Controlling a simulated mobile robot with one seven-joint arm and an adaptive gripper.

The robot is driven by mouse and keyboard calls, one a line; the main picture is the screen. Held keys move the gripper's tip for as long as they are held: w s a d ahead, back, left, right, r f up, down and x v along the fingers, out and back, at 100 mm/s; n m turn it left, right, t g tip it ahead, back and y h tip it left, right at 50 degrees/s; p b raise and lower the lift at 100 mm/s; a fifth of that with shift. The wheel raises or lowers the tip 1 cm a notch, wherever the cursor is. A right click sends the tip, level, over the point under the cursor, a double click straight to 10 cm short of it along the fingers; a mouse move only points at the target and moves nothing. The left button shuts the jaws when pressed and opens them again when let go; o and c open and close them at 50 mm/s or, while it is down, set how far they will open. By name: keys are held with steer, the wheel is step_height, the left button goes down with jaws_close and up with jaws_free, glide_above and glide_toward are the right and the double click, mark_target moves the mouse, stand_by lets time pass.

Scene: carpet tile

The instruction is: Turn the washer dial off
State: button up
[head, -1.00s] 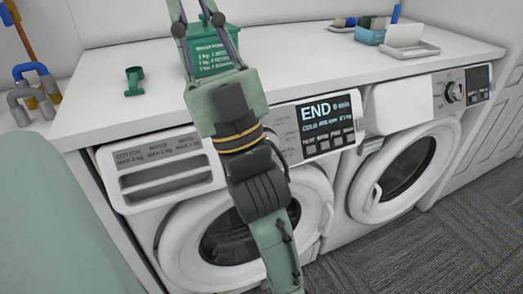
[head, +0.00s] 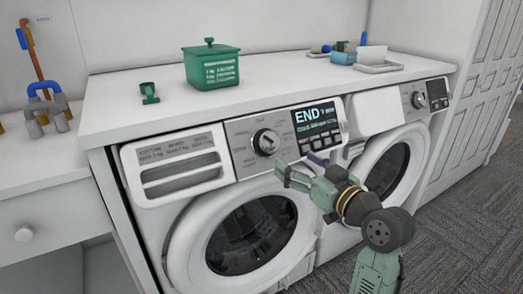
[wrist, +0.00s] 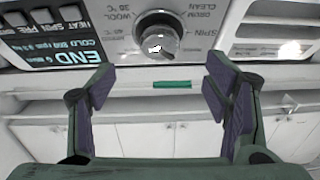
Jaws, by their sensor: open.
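The left washer's dial (head: 266,141) is a round silver knob on its grey front panel, left of the display (head: 316,125) that reads END. The wrist view shows the dial (wrist: 157,38) upside down, with printed programme names around it. My gripper (head: 296,165) is open and empty, in front of the left washer and just below and right of the dial. In the wrist view the gripper's two fingers (wrist: 160,88) are spread wide, with the dial beyond them at the top middle. Nothing touches the dial. The pointer's setting is too small to read.
The second washer's dial (head: 418,100) is at the right. The white detergent drawer (head: 175,160) is left of the dial. A green box (head: 211,66), a green scoop (head: 149,93) and a white tray (head: 372,66) stand on the countertop (head: 270,84). The round door (head: 245,235) is below.

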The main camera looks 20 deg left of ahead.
mark_target(273, 145)
steer(key=p+x, duration=0.2)
steer(key=x, duration=0.8)
steer(key=shift+a, duration=0.15)
steer(key=shift+c, duration=0.3)
steer(key=shift+p, duration=0.3)
steer(key=c, duration=1.1)
